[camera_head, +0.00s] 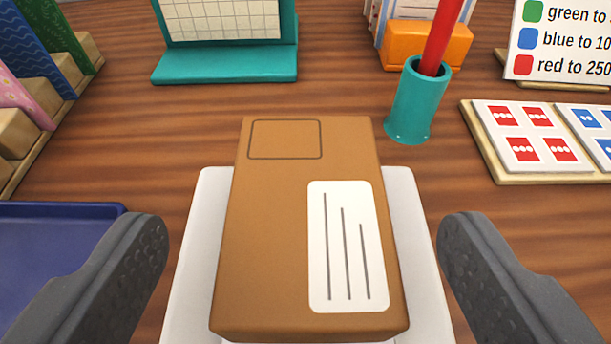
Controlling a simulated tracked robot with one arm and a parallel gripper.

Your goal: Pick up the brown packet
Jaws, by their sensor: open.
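The brown packet (270,230) is a box with a white lined label on its right side and a dark outlined rectangle near its far left corner. It lies on a white platform (428,270) in the middle of the view. My gripper (305,240) is open, with one dark finger to the left of the packet and one to the right. Clear gaps show in the picture between each finger and the packet. The near part of the platform is mostly hidden under the packet.
A teal cup (415,105) with a red stick (442,35) stands behind the packet to the right. A stamp tray (540,177) lies at right. A blue tray (60,250) is at left, and a teal calendar stand (225,65) is behind. Wooden table shows between them.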

